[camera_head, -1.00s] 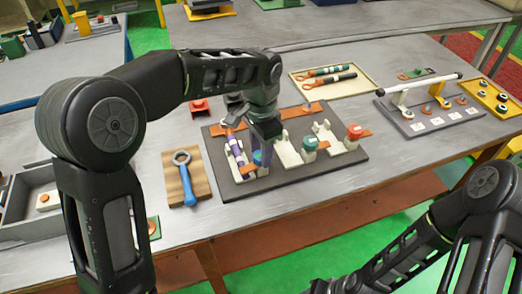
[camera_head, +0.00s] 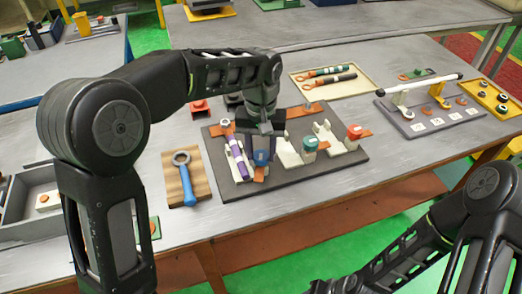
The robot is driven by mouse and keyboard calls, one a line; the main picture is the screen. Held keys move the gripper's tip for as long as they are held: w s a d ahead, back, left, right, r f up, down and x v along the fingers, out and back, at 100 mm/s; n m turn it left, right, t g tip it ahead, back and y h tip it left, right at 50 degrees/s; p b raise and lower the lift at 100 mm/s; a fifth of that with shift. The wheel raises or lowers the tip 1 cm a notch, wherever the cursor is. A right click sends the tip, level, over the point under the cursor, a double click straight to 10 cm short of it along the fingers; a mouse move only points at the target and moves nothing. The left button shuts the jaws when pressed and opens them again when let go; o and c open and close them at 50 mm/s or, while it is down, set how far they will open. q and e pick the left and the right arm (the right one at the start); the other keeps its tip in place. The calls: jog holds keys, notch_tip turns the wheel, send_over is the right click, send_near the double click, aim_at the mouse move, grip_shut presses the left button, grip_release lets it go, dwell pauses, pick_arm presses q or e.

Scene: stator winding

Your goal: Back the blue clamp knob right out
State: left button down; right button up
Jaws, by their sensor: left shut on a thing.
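The blue clamp knob (camera_head: 261,157) is on the dark fixture board (camera_head: 228,190), low between the fingers of my left gripper (camera_head: 262,152). The gripper points down from above and is shut on the knob; its fingers hide part of it. A purple-and-white rod (camera_head: 237,153) lies in the white cradle just left of the knob. A teal knob (camera_head: 310,143) and a red knob (camera_head: 354,131) sit on clamps further right. Of my right arm, only links show at the lower right; its gripper is not visible.
A blue-handled ring wrench (camera_head: 188,183) lies on a wooden board left of the fixture. A cream tray (camera_head: 297,93) with two dark rods is behind. A grey rack with a white bar (camera_head: 425,88) stands at right. Bare table lies in front of the fixture.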

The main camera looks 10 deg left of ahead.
pick_arm(q)
jog(key=n, duration=0.6)
jog(key=shift+s+f+n, duration=0.1)
jog(key=shift+f+n, duration=0.05)
jog(key=shift+n, duration=0.15)
jog(key=n, duration=0.5)
jog(key=shift+p, duration=0.3)
jog(key=n+p, duration=0.1)
jog(key=n, duration=0.4)
jog(key=shift+n, duration=0.4)
jog(key=n+p, duration=0.1)
jog(key=n, duration=0.4)
jog(key=shift+s+f+p, duration=0.1)
jog(key=shift+p, duration=0.2)
jog(key=c, duration=1.2)
grip_release()
jog(key=o, duration=0.3)
jog(key=shift+o, duration=0.2)
